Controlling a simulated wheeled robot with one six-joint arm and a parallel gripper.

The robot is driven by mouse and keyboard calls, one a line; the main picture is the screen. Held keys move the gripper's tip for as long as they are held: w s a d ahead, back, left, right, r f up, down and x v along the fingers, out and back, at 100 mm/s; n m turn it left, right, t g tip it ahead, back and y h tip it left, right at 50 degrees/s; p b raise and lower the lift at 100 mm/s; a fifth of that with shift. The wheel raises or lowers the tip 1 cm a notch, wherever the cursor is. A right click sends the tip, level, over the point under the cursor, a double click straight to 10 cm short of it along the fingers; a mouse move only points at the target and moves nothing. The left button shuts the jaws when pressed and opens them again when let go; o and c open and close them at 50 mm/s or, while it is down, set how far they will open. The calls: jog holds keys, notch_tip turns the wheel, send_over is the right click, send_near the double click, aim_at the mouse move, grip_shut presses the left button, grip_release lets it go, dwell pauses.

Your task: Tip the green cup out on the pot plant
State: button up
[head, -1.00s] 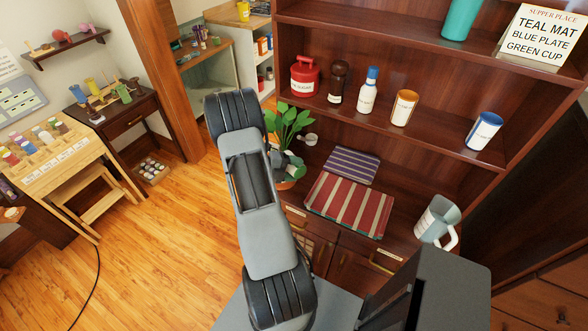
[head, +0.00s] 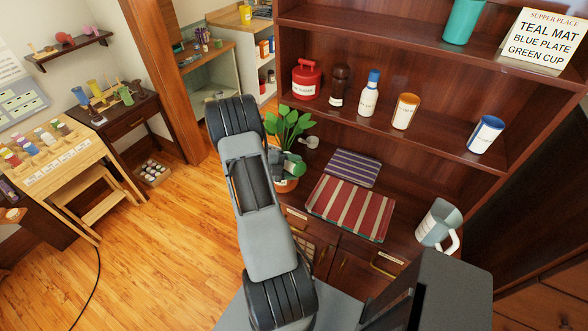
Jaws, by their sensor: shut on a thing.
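The pot plant (head: 288,124), with broad green leaves in an orange pot (head: 285,185), stands on the dark wooden counter, partly behind my arm. My gripper (head: 282,162) is just right of my arm's dark joint, in front of the plant and over its pot. It is shut on the green cup (head: 294,164), which shows as a small dark green shape below the leaves. The cup looks tilted on its side. Its mouth, and anything in it or coming out of it, cannot be made out.
A striped red mat (head: 350,207) and a purple striped mat (head: 352,167) lie right of the plant. A pale jug (head: 437,224) stands at the counter's right. Bottles and cups, with a red canister (head: 306,79), line the shelf above. Floor at left is open.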

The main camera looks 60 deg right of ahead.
jog(key=shift+w+r, duration=0.15)
jog(key=shift+w+a+r+n+g, duration=0.2)
jog(key=shift+w+r+n+g, duration=0.25)
jog(key=shift+n+g, duration=0.2)
jog(key=shift+w, duration=0.1)
jog(key=shift+w+d+r+n+g, duration=0.2)
jog(key=shift+d+r+n+g, duration=0.1)
jog(key=shift+d+n+g, duration=0.25)
jog(key=shift+d, duration=0.1)
dwell(0.4)
jog(key=shift+w+d+r+n+h, duration=0.2)
jog(key=shift+w+n+h, duration=0.25)
jog(key=shift+n, duration=0.35)
